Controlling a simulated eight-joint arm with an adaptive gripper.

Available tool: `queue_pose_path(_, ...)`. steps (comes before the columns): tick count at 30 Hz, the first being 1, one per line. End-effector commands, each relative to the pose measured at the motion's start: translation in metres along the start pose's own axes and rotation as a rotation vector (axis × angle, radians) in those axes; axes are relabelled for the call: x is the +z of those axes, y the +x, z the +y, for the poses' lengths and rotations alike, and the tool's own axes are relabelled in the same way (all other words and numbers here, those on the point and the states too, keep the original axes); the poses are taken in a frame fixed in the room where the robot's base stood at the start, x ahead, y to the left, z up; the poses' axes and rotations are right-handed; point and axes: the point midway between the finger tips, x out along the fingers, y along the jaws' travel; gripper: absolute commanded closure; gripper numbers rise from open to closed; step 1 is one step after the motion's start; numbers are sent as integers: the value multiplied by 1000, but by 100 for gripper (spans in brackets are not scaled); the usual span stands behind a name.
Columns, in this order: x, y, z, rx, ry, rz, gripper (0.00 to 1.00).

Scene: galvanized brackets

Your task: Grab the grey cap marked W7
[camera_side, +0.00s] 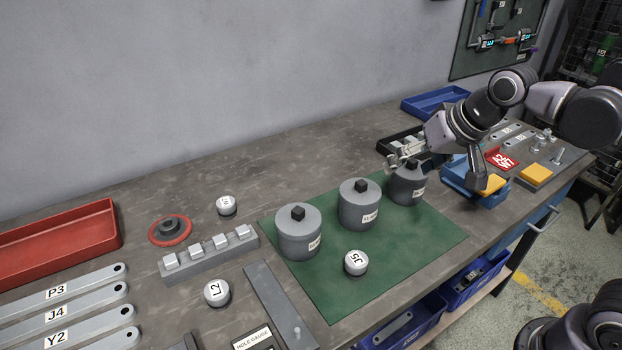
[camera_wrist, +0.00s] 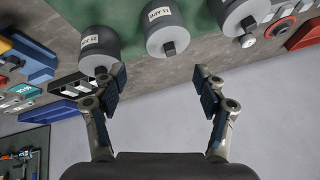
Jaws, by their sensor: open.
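I cannot read W7 on any cap. Three small grey caps with white tops show in the side view: one marked J5 (camera_side: 355,263) on the green mat, one marked L2 (camera_side: 216,293) on the bench, and one farther back (camera_side: 226,206) whose mark is too small to read. A small cap (camera_wrist: 248,40) also shows at the upper right of the wrist view. My gripper (camera_side: 436,172) is open and empty near the rightmost grey cylinder, well right of these caps. In the wrist view its spread fingers (camera_wrist: 160,80) have nothing between them.
Three grey cylinders with black knobs (camera_side: 298,235) (camera_side: 359,205) (camera_side: 407,185) stand on the green mat (camera_side: 335,300). A grey block with several pegs (camera_side: 210,258), a red ring (camera_side: 170,230), a red tray (camera_side: 50,245) and a blue tray (camera_side: 455,180) lie around.

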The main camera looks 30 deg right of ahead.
Motion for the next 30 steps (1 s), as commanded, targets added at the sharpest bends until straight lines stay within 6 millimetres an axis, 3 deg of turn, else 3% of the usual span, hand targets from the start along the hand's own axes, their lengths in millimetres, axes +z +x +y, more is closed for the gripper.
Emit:
queue_pose_path(6, -54, 11, -53, -10, 255, -66, 29)
queue_pose_path(15, -106, 48, -127, 12, 611, -157, 29)
queue_pose_path(22, -127, 91, -184, 58, 879, -222, 29)
queue_pose_path(30, -127, 152, -248, 141, 1187, -285, 29)
